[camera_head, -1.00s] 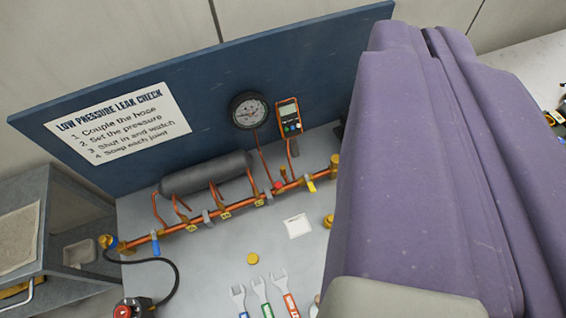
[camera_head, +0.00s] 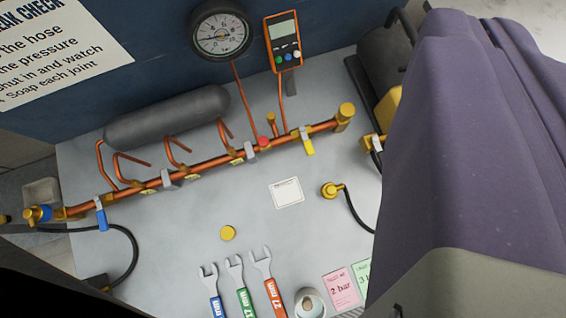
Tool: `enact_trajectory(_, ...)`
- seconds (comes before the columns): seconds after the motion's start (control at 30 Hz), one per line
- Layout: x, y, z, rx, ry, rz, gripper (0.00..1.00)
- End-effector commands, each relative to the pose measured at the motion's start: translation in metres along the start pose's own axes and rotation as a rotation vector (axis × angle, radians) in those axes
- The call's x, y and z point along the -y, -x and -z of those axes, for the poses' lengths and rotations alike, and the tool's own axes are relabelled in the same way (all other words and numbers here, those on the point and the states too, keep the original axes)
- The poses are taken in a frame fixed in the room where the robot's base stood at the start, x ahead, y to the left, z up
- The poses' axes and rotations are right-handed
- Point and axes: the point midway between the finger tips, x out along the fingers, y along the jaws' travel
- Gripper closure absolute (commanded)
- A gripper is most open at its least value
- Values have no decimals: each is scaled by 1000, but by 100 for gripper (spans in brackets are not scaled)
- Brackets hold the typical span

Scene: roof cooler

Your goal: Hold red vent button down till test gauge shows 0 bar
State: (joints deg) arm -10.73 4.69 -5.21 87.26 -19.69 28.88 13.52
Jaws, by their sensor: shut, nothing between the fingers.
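The red vent button (camera_head: 265,142) sits on the copper pipe (camera_head: 222,160), near the foot of the thin copper line that rises to the dial gauge (camera_head: 221,31). Nothing touches the button. The gauge's needle lies toward the left of the dial, but its figures are too small to read. An orange-framed meter (camera_head: 285,42) hangs right of the gauge; its display is unreadable. My gripper (camera_head: 468,24), two long purple fingers side by side, fills the right side. It is shut and empty, well right of the button in the picture.
A grey cylinder (camera_head: 167,117) lies behind the pipe. A yellow lever (camera_head: 307,142) and grey clips flank the button. Bare bench lies around the card.

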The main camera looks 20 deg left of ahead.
Motion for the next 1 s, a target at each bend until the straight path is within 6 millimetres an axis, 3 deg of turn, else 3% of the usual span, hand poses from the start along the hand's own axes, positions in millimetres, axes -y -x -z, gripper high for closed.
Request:
enact_trajectory(0.03,14,-27,-15,33,30,-1,100)
enact_trajectory(0.2,54,-103,-67,119,135,-15,100)
enact_trajectory(0.5,131,-206,-178,239,356,-11,100)
enact_trajectory(0.73,169,-245,-244,287,483,4,100)
enact_trajectory(1.0,180,-255,-263,299,522,10,100)
